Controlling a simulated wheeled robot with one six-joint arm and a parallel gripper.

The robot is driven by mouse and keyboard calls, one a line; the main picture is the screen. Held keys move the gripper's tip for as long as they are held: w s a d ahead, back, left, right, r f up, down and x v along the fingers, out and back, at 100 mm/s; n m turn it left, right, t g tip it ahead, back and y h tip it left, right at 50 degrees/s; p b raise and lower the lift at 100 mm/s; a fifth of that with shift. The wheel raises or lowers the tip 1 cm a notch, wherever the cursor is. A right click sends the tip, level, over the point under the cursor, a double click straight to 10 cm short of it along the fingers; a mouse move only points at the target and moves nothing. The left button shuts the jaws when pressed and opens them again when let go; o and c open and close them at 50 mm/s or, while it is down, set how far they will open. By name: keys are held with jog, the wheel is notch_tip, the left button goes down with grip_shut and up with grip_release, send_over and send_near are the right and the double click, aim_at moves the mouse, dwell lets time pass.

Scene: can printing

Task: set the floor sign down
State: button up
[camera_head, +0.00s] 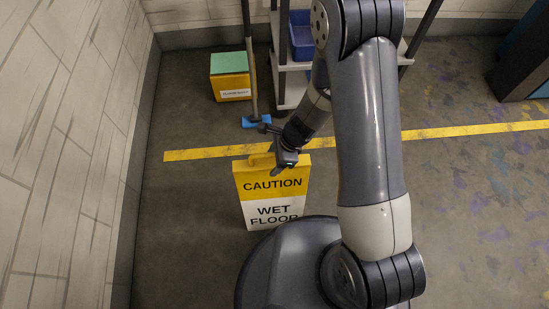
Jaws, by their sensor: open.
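The yellow and white floor sign (272,194) reads "CAUTION WET FLOOR" and stands upright on the grey floor in front of me. Its lower right corner is hidden behind my base. My gripper (277,166) is at the top edge of the sign, with its fingers open by the handle there. From this view I cannot tell whether the fingers touch the sign.
A yellow box (231,87) with a green top stands at the back left. A mop with a blue head (256,121) stands near a grey shelf holding a blue bin (302,38). A yellow line (440,132) crosses the floor. A block wall (62,130) bounds the left.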

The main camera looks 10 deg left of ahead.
jog(key=p+v, duration=0.4)
jog(key=v, duration=0.8)
jog(key=shift+r+p, duration=0.1)
jog(key=shift+p, duration=0.25)
